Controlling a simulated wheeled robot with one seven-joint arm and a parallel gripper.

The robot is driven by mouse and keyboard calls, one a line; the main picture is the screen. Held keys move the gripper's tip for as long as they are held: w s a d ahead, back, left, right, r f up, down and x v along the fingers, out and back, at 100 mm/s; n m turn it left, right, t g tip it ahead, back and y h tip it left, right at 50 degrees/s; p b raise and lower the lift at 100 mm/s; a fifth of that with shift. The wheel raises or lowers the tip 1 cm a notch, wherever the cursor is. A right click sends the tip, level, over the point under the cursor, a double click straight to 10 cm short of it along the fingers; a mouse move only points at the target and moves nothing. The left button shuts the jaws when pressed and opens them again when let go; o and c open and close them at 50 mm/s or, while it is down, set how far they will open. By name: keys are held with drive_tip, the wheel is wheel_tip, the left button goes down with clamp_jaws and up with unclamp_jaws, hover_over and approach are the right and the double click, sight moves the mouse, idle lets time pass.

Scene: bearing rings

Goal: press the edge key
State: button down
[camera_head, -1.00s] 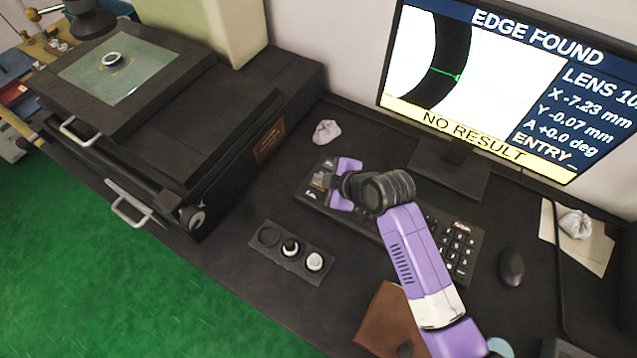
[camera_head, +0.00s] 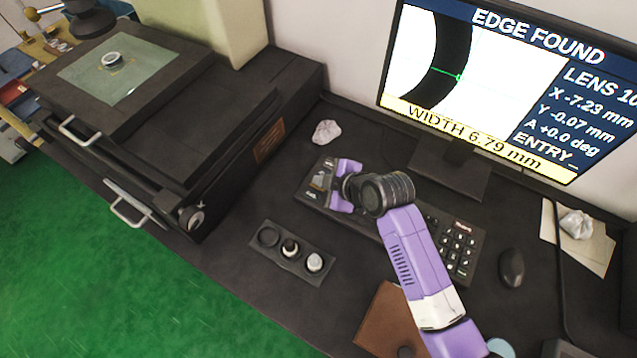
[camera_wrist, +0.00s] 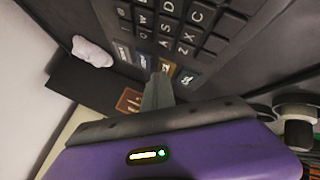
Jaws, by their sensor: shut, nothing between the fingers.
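The black keyboard (camera_head: 455,240) lies on the desk below the monitor, and my arm crosses over its middle. At its left end is a group of larger function keys, which also shows in the wrist view with a yellow key (camera_wrist: 167,67) and blue-grey keys beside it. The labels are too small or turned to read, so I cannot tell which is the edge key. My gripper (camera_head: 326,183) is shut and empty over this left end. In the wrist view its fingertips (camera_wrist: 160,80) are at the yellow key; whether they touch it I cannot tell.
The monitor (camera_head: 490,75) reads "EDGE FOUND" and "WIDTH 6.79 mm". A ring (camera_head: 112,59) lies on the glass stage (camera_head: 125,85) at the left. A tray of round parts (camera_head: 290,249), a mouse (camera_head: 512,268) and a crumpled white cloth (camera_head: 326,131) lie around the keyboard.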

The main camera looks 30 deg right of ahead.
drive_tip(key=shift+r+p, duration=0.75)
drive_tip(key=shift+r+p, duration=2.25)
drive_tip(key=shift+r, duration=0.25)
